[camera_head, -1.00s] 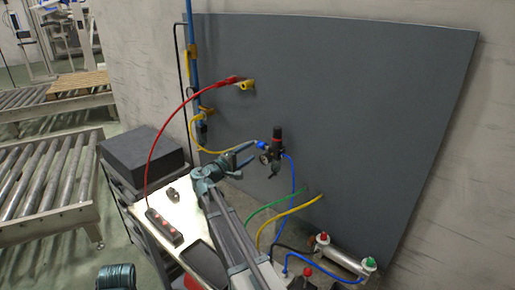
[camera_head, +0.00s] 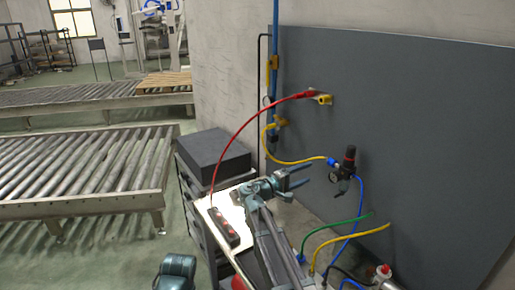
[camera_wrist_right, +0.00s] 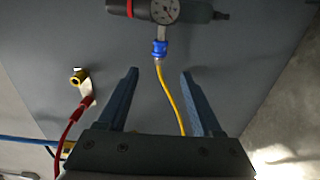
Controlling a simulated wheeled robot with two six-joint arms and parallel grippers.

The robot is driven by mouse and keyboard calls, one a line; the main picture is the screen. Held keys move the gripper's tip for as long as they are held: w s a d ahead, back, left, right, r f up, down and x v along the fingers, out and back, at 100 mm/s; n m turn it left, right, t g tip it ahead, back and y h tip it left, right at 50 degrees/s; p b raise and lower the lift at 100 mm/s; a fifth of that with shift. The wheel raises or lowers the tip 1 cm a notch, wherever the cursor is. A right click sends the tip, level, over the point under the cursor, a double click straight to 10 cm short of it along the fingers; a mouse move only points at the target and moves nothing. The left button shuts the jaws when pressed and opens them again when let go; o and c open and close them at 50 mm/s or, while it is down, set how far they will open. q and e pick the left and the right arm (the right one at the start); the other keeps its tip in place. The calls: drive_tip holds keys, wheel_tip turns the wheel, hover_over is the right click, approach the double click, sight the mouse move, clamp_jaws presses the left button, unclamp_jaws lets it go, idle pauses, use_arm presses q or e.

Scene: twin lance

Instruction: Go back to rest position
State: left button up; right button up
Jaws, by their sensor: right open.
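My right gripper (camera_head: 306,175) is open and empty in front of the grey panel (camera_head: 420,120), left of the black pressure regulator (camera_head: 345,170). In the right wrist view its two fingers (camera_wrist_right: 160,74) are spread. The yellow hose (camera_wrist_right: 172,98) shows between them, farther off, running up to a blue fitting (camera_wrist_right: 159,48) under the gauge (camera_wrist_right: 165,11). I see no contact with the hose. A teal part of my left arm shows at the bottom left of the head view, but its gripper is not visible.
A red cable (camera_head: 245,123) arches from the power strip (camera_head: 225,228) on the cart top to a yellow socket (camera_head: 323,99) on the panel. A black box (camera_head: 213,160) stands behind the strip. Roller conveyors (camera_head: 85,172) lie left, with open floor before them.

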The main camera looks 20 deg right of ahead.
drive_tip(key=s+a+f+g+y+b, duration=0.1)
drive_tip(key=s+a+f+g+y, duration=0.1)
drive_tip(key=s+a+f+y, duration=1.1)
drive_tip(key=s+a+f+g+y, duration=0.1)
drive_tip(key=s+a+f, duration=0.2)
drive_tip(key=a, duration=0.3)
drive_tip(key=s+a+f+g+y, duration=0.1)
drive_tip(key=s+a+f, duration=0.3)
drive_tip(key=s+a, duration=0.2)
drive_tip(key=s+a+f+g+y+b, duration=0.1)
drive_tip(key=s+a+f, duration=0.3)
drive_tip(key=a, duration=0.4)
drive_tip(key=shift+s+a+n, duration=0.15)
drive_tip(key=shift+s+n, duration=0.15)
drive_tip(key=shift+s, duration=0.25)
